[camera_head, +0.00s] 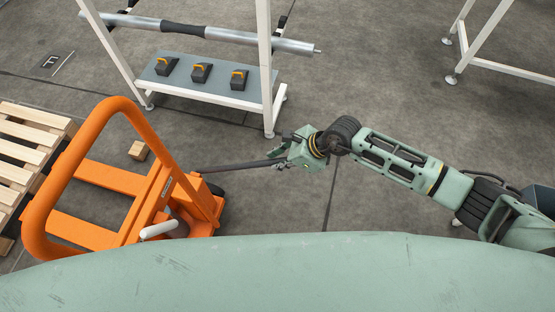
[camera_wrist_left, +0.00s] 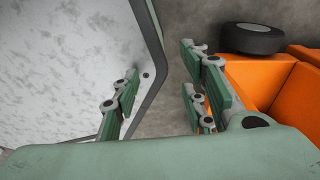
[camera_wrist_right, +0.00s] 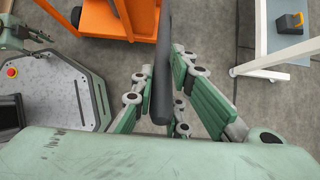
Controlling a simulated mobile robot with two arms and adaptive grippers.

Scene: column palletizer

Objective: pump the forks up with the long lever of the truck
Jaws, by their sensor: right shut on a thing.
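The orange pallet truck (camera_head: 150,205) stands at the left in the head view, with its looped handle at the near side and its forks (camera_head: 110,178) reaching left. The long dark lever (camera_head: 238,165) sticks out from the truck to the right, nearly level. My right gripper (camera_head: 285,153) is at the lever's free end. In the right wrist view the lever (camera_wrist_right: 161,100) runs between its fingers, which are shut on it.
A wooden pallet (camera_head: 22,150) lies at the far left, with a small wood block (camera_head: 138,150) on the floor near the forks. A white rack (camera_head: 265,75) with a roller and several dark pieces stands behind.

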